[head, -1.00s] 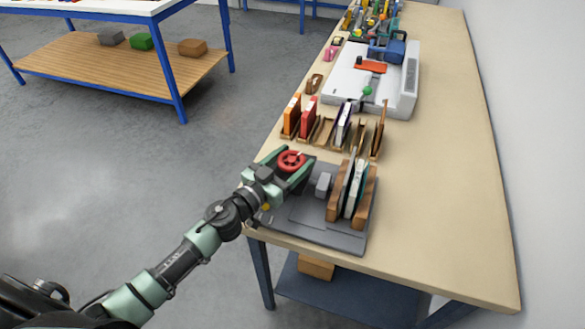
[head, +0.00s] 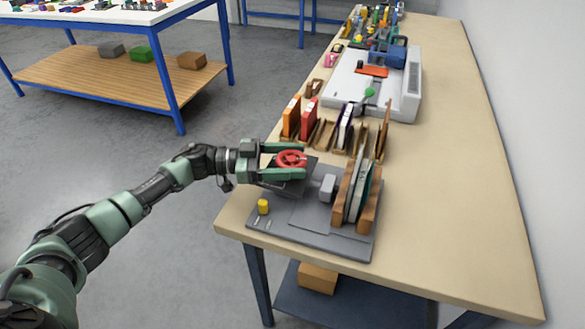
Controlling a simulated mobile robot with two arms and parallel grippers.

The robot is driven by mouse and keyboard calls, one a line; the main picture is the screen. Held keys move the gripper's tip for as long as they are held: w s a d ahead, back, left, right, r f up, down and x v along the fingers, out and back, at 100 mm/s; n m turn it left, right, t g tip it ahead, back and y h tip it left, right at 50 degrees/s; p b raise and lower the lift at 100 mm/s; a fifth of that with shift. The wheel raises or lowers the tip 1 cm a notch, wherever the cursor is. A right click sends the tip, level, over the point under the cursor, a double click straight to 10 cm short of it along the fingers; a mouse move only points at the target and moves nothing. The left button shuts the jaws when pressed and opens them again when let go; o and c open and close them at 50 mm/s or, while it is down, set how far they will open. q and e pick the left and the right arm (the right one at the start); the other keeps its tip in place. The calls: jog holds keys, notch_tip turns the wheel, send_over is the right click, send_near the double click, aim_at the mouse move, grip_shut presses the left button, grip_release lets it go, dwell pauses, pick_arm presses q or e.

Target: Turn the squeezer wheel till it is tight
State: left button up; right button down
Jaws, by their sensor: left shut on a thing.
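The red squeezer wheel (head: 291,159) sits at the far left corner of a dark grey squeezer base (head: 290,232) on the bench. My left gripper (head: 284,162) reaches in from the left, with one green finger on the far side of the wheel and one on the near side. It is shut on the wheel. A light grey block (head: 327,187) stands on the base beside the wheel. Wooden boards (head: 368,213) at the base's right side hold a thin pale and teal-edged stack (head: 357,198) upright between them. My right gripper is out of view.
A yellow knob (head: 263,206) stands on the base's near left. Behind are orange and red books (head: 291,118) in wooden holders and a white machine (head: 372,88). The bench (head: 450,200) is clear on the right. A blue-framed table (head: 110,80) stands at the far left.

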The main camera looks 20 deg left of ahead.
pick_arm(q)
jog(key=shift+f+m+g+b, duration=0.1)
jog(key=shift+m+g+b, duration=0.65)
jog(key=shift+g, duration=0.35)
jog(key=o, duration=1.4)
jog(key=shift+d, duration=0.1)
jog(key=shift+c, duration=0.2)
jog(key=s+a+b, duration=0.1)
jog(key=a+b, duration=0.1)
jog(key=a, duration=0.5)
jog(key=shift+s+a, duration=0.2)
jog(key=shift+a, duration=0.2)
